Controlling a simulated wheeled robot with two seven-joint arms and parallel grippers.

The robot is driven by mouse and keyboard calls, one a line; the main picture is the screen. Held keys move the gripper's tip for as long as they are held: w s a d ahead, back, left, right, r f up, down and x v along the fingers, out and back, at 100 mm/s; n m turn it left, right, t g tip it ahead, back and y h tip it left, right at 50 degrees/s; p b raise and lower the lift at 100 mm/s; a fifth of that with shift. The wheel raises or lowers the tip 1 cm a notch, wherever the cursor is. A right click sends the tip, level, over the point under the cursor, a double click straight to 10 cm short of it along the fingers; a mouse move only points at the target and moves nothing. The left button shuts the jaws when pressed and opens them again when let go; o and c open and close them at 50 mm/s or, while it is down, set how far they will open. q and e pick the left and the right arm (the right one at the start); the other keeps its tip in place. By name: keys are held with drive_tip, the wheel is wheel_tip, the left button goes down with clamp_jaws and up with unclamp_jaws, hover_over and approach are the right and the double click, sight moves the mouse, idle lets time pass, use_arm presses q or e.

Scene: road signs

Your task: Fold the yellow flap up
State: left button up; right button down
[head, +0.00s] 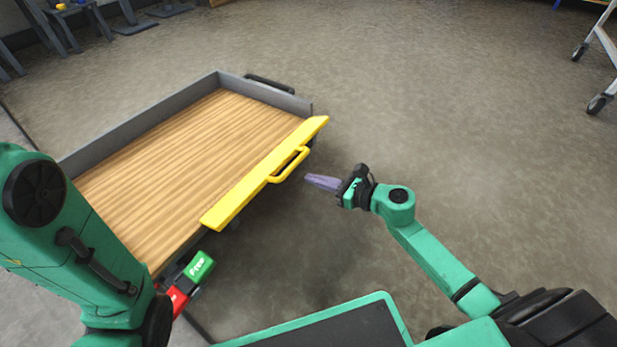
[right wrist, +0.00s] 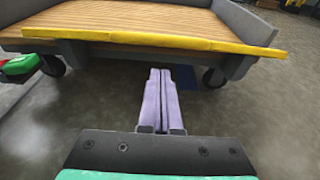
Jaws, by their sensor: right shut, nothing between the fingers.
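The yellow flap (head: 250,182) runs along the right edge of a wooden cart bed (head: 190,150) in the head view. It looks folded outward, with a yellow loop handle (head: 290,165) on its outer side. In the right wrist view the flap (right wrist: 150,40) spans the cart's near edge. My right gripper (head: 310,181) is shut and empty, just right of the handle and apart from it. Its lilac fingers (right wrist: 160,90) point toward the cart below the flap's edge in the right wrist view. My left arm (head: 70,240) enters at left; its gripper is not visible.
Grey walls (head: 150,118) border the cart bed. A green button box (head: 198,266) and a red one (head: 177,298) sit near the cart's front corner. Cart wheels (right wrist: 52,65) show below the bed. A wheeled rack (head: 600,100) stands at far right. Floor right of the cart is clear.

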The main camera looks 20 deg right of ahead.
drive_tip(key=shift+w+a+r, duration=0.7)
drive_tip(key=shift+w+r, duration=0.15)
drive_tip(key=shift+w, duration=0.05)
